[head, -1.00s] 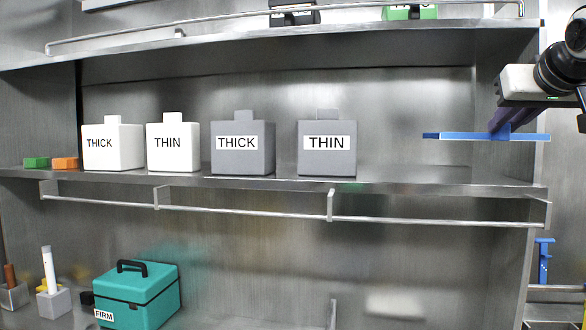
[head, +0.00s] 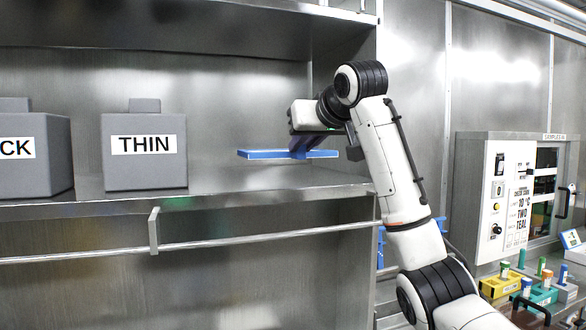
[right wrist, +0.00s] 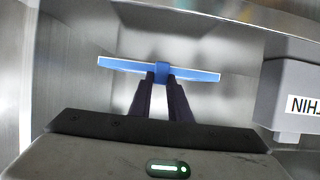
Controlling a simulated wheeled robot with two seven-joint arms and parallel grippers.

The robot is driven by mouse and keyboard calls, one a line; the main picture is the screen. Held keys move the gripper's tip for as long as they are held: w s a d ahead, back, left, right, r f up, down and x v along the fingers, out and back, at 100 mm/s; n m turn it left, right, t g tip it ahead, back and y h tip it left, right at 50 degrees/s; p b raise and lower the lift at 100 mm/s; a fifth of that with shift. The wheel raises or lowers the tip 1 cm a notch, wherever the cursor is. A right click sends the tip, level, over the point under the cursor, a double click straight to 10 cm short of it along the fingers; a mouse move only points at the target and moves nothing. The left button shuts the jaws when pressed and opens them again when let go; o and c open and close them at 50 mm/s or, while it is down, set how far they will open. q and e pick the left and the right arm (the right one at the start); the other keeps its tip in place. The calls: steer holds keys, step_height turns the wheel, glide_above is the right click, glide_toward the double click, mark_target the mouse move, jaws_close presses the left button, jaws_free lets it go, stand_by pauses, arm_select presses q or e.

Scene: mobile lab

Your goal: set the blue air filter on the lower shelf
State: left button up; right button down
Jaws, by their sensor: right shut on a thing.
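The blue air filter (head: 265,154) is a thin flat blue plate, held level. My right gripper (head: 300,148) is shut on the raised grip at its middle. It hangs a little above the shelf with the boxes (head: 240,200), near that shelf's right end, with a visible gap beneath. In the right wrist view the filter (right wrist: 205,75) lies across both fingertips (right wrist: 162,76), with bare metal around it. My left gripper is in neither view now.
A grey box marked THIN (head: 145,165) stands left of the filter, with another grey box (head: 35,160) beyond it. An upper shelf (head: 200,15) is overhead, and a rail (head: 250,239) runs below the front edge. A panelled machine (head: 510,200) and coloured blocks (head: 505,285) are at right.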

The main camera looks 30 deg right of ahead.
mark_target(303, 184)
step_height(303, 184, down, 4)
steer(key=shift+f, duration=0.55)
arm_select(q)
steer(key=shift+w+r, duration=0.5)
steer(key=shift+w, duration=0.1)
arm_select(e)
steer(key=shift+r, duration=0.1)
steer(key=c, duration=1.7)
jaws_free()
steer(key=shift+f, duration=0.2)
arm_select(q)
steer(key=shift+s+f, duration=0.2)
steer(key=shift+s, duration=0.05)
arm_select(e)
steer(key=shift+o, duration=0.2)
